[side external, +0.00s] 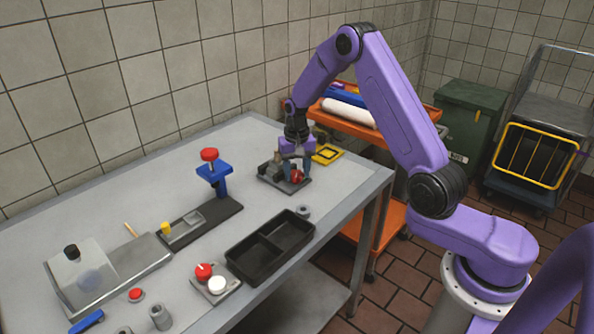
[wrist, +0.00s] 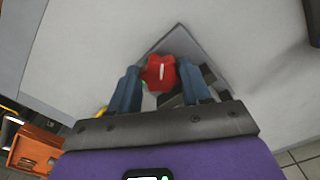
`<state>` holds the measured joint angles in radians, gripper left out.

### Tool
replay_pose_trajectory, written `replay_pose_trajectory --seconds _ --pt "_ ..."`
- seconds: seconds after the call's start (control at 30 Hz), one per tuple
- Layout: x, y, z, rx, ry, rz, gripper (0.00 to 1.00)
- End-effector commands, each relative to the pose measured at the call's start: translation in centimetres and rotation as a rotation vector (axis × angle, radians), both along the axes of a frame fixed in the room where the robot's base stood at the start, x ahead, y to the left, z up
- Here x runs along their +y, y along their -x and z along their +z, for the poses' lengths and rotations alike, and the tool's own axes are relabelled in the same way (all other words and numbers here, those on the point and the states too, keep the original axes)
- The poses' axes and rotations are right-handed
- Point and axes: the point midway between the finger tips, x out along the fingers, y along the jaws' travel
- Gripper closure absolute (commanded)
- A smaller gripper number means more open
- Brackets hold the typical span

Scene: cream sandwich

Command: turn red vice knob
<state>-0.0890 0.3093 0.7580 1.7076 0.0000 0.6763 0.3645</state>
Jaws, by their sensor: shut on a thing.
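The vice (side external: 285,180) stands on a dark base plate near the far right part of the table. Its red knob (side external: 297,176) faces the front right; it also shows in the wrist view (wrist: 158,70) with a white mark on its face. My gripper (side external: 294,172) points down at the vice. In the wrist view my gripper (wrist: 160,80) has its two blue-grey fingers on either side of the red knob, shut on it. The vice body is partly hidden behind the fingers and knob.
A black divided tray (side external: 270,247) and a small grey ring (side external: 303,211) lie in front of the vice. A yellow-and-black square (side external: 327,154) lies behind it. A blue stand with a red knob (side external: 212,170) is to the left. An orange cart (side external: 375,127) stands beyond the table.

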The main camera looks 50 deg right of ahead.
Motion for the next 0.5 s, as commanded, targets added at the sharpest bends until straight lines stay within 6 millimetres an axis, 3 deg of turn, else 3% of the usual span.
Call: replay_pose_trajectory --seconds 0.5 --pt "-0.01 -0.05 0.12 -0.001 0.001 -0.064 0.83"
